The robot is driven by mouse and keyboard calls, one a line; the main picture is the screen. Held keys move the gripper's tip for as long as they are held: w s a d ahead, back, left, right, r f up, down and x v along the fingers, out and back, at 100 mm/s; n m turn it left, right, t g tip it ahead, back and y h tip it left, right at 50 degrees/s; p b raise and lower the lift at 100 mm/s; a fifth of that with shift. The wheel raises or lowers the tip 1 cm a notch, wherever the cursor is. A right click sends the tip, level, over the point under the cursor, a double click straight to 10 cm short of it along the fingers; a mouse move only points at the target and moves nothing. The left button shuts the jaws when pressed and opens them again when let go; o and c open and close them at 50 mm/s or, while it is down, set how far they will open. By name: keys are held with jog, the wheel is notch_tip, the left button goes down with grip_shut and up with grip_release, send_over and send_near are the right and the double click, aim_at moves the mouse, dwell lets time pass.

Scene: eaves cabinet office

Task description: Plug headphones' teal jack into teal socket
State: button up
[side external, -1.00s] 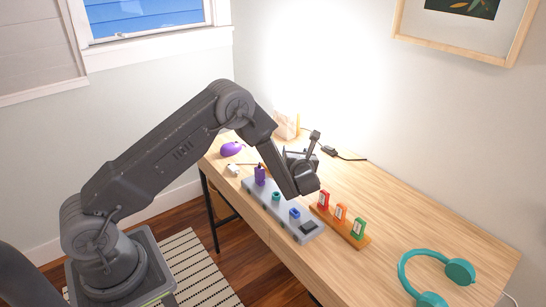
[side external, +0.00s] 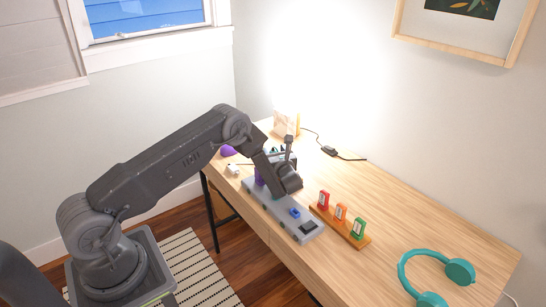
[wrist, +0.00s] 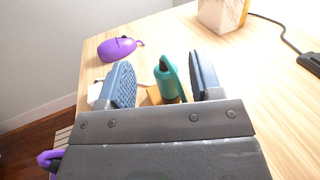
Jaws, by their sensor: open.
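The teal jack (wrist: 166,84) stands between my gripper's two blue-padded fingers in the wrist view, over a small orange-brown piece. A gap shows on each side of it. My gripper (wrist: 161,66) is open around it, not clamped. In the side view my gripper's fingers and the jack are mostly hidden behind my wrist. The grey socket strip (side external: 258,207) lies along the desk's near side, below my wrist. The teal socket is hidden or too unclear to make out there. The teal headphones (side external: 459,271) lie at the desk's right end.
The strip carries a blue block (side external: 295,212) and a purple plug (wrist: 46,160). A rack with red, orange and green tags (side external: 341,212) stands right of it. A purple rounded object (wrist: 116,49), a white piece (wrist: 95,93) and a paper bag (wrist: 222,14) are nearby. The desk's right middle is clear.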

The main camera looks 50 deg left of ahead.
aim_at(273, 149)
jog(key=shift+f+x, duration=0.1)
jog(key=shift+x, duration=1.05)
jog(key=shift+f+x, duration=0.15)
jog(key=shift+x, duration=1.05)
jog(key=shift+w, duration=0.2)
jog(key=c, duration=1)
jog(key=shift+r, duration=0.1)
